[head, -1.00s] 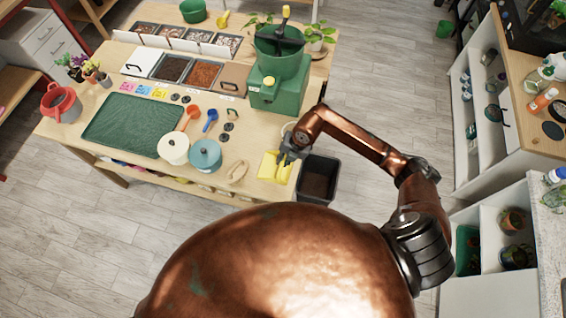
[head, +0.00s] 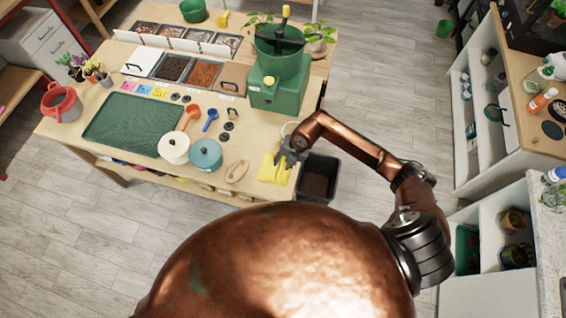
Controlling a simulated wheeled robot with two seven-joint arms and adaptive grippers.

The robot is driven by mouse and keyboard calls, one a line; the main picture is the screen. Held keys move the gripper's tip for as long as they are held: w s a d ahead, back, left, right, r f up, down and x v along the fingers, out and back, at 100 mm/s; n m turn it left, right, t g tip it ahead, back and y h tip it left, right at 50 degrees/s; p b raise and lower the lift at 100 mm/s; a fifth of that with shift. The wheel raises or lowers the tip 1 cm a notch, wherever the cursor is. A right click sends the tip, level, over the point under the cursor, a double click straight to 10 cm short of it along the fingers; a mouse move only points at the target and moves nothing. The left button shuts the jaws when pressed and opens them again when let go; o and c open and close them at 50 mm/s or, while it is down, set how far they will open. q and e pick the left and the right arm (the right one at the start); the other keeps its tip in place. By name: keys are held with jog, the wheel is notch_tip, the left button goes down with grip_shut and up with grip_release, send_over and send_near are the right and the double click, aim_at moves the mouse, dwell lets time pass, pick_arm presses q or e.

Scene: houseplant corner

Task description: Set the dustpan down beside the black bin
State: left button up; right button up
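The yellow dustpan (head: 268,169) is at the front right corner of the wooden worktable in the head view. I cannot tell whether it rests on the top. My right gripper (head: 288,157) reaches in from the right and is at the dustpan's upper right side, overlapping it in the picture. Its fingers are small and partly hidden, so I cannot tell whether they grip the dustpan. The black bin (head: 318,179) stands on the floor just right of the table corner, close to the dustpan, with dark contents. My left gripper is not in view.
The worktable (head: 112,88) carries a green mat (head: 132,125), a white pot (head: 174,148), a blue-grey pot (head: 205,155), a rope loop (head: 237,171) and a green hand-cranked machine (head: 279,92). White shelving (head: 470,120) stands at right. Floor (head: 375,95) between table and shelving is clear.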

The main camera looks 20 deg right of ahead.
jog(key=shift+r, duration=0.1)
jog(key=b+v, duration=0.1)
jog(key=v, duration=1)
jog(key=shift+r, duration=0.4)
jog(key=shift+s+d, duration=0.1)
jog(key=shift+s, duration=0.05)
